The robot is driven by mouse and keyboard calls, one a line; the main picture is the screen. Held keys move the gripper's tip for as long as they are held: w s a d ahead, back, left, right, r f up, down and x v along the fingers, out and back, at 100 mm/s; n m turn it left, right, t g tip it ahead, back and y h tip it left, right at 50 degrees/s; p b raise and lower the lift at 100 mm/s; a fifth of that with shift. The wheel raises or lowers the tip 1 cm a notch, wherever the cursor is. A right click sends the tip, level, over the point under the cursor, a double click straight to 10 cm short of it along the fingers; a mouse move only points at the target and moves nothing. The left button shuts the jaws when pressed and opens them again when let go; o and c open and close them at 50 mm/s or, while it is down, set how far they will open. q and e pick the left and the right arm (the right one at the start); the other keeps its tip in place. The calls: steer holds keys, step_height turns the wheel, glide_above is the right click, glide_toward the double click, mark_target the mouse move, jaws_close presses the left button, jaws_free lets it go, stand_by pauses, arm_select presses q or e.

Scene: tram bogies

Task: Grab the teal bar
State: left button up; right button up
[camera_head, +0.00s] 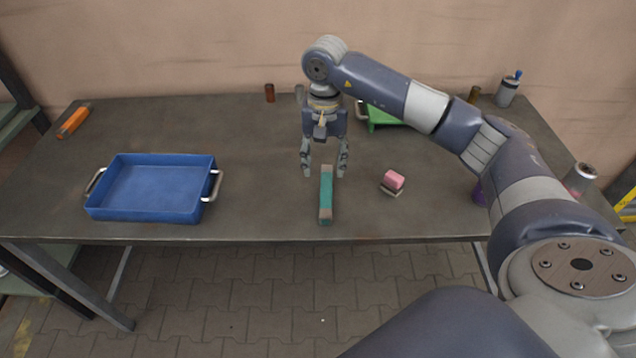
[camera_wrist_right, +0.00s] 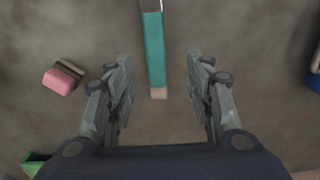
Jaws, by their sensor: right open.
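The teal bar (camera_head: 326,192) lies on the table in the middle, its length running from the back to the front edge, with pale brownish ends. In the right wrist view the teal bar (camera_wrist_right: 154,50) lies between the lines of the fingers, its near end close to the fingertips. My right gripper (camera_head: 323,174) is open and points down above the bar's far end, with nothing between its fingers. It also shows in the right wrist view (camera_wrist_right: 160,72), one finger to each side of the bar. My left gripper is not in view.
A blue tray (camera_head: 158,217) with metal handles stands to the left. A pink block on a darker base (camera_head: 394,180) lies right of the bar. A green tray (camera_head: 384,124) is partly hidden behind my arm. An orange object (camera_head: 73,121) lies far left.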

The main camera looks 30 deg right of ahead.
mark_target(326, 191)
steer(key=f, duration=0.2)
steer(key=s+f, duration=0.1)
steer(key=shift+f+p, duration=0.35)
steer(key=shift+f, duration=0.4)
step_height(326, 191, down, 4)
steer(key=shift+d+f+p, duration=0.1)
steer(key=shift+p, duration=0.95)
steer(key=shift+f, duration=0.2)
steer(key=c, duration=0.8)
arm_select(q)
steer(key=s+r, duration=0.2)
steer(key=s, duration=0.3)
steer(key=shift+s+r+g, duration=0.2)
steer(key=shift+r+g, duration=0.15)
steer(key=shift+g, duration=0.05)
arm_select(e)
jaws_close()
